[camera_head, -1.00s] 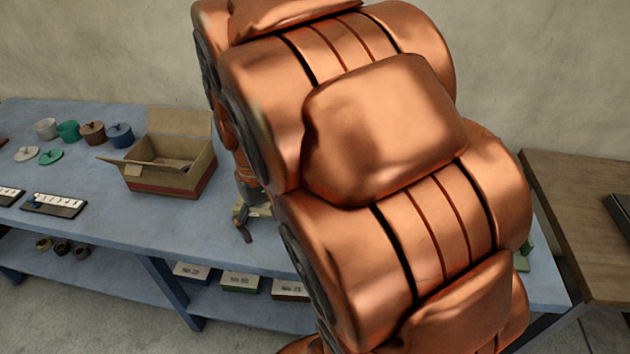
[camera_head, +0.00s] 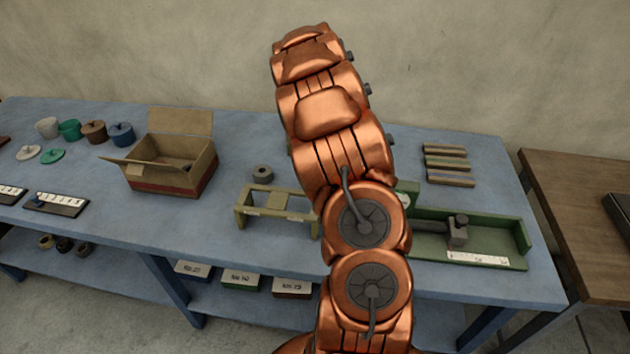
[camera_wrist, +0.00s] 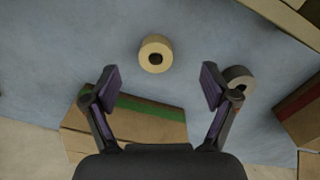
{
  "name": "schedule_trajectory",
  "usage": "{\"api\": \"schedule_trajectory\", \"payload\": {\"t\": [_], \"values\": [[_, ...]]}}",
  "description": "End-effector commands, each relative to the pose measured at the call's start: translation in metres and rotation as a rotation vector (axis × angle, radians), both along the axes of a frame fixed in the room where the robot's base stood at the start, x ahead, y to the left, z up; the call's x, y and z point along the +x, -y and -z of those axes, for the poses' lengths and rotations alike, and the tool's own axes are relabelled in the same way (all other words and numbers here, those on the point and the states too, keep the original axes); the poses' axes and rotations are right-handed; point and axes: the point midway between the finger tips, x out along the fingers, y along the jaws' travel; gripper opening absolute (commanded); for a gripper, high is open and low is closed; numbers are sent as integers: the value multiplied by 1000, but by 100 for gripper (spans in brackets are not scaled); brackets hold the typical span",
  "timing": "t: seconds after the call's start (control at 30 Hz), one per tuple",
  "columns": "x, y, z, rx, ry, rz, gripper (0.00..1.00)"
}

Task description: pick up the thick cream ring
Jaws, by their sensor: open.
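The thick cream ring (camera_wrist: 150,50) lies flat on the blue bench top in the wrist view, with its dark hole showing. My gripper (camera_wrist: 159,82) is open and empty. The ring lies beyond the gap between the fingertips, a little higher in the picture, and nothing touches it. A grey ring (camera_wrist: 233,74) lies just beyond the right finger, partly covered by it. In the head view a grey ring (camera_head: 262,168) stands behind the olive stand. My arm hides the gripper there, and the cream ring does not show.
A cardboard box with a green stripe (camera_wrist: 140,107) lies under the left finger in the wrist view. A red-striped box (camera_wrist: 303,108) is at the right edge. The head view shows an open carton (camera_head: 150,178), an olive stand (camera_head: 245,210) and a green tray (camera_head: 490,220) on the bench.

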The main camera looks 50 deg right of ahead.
Motion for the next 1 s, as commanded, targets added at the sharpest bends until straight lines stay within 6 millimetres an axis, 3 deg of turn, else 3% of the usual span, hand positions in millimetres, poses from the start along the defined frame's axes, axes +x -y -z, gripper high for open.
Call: {"api": "schedule_trajectory", "payload": {"t": [0.2,0.77,1.0], "values": [[5,18,15,8,13,6,85],[10,20,52,10,11,6,85],[16,22,77,10,11,6,85]]}}
